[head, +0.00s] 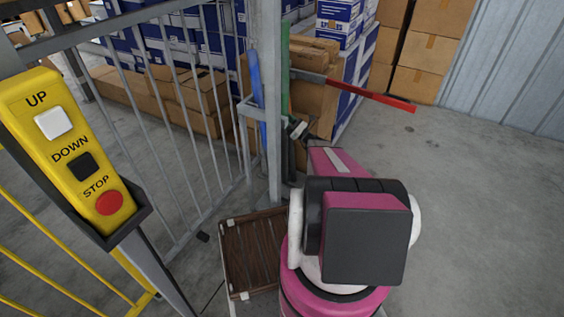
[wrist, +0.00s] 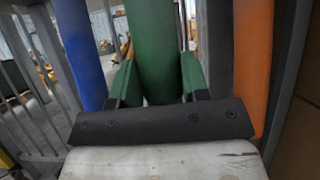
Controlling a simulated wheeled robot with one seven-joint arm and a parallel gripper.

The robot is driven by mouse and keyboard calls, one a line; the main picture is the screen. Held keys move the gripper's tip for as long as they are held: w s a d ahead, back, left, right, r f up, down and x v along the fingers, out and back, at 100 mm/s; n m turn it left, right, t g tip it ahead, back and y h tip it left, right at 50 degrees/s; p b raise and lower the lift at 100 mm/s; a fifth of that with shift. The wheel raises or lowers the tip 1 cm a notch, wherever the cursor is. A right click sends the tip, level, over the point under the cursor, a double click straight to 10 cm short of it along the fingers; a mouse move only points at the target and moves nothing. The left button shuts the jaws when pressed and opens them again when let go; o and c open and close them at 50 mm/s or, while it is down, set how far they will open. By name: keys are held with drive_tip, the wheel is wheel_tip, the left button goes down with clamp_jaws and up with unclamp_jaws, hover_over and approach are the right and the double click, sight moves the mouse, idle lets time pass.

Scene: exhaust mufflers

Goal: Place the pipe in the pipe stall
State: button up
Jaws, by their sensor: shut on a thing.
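My gripper (wrist: 158,88) is shut on the green pipe (wrist: 155,40), with one finger on each side of it. The pipe stands upright; its lower part is hidden behind the gripper in the wrist view. In the head view my gripper (head: 299,129) is beside the grey metal frame of what looks like the pipe stall (head: 273,110), and the green pipe (head: 286,75) rises just right of its post. A blue pipe (wrist: 82,50) stands to the left and an orange pipe (wrist: 253,60) to the right. Whether the green pipe rests in a slot is hidden.
A red bar (head: 375,96) juts out to the right above my arm. Cardboard boxes (head: 315,105) are stacked behind. A brown slatted platform (head: 252,255) lies at the fence's foot, and a yellow button box (head: 68,150) is at the left. The floor at right is clear.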

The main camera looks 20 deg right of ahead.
wheel_tip(320, 180, down, 9)
drive_tip(key=o, duration=1.2)
drive_tip(key=shift+o, duration=0.2)
drive_tip(key=shift+s+d, duration=0.1)
drive_tip(key=v, duration=1.1)
drive_tip(key=shift+s+d+f, duration=0.2)
drive_tip(key=shift+s+d, duration=0.05)
drive_tip(key=shift+s, duration=0.05)
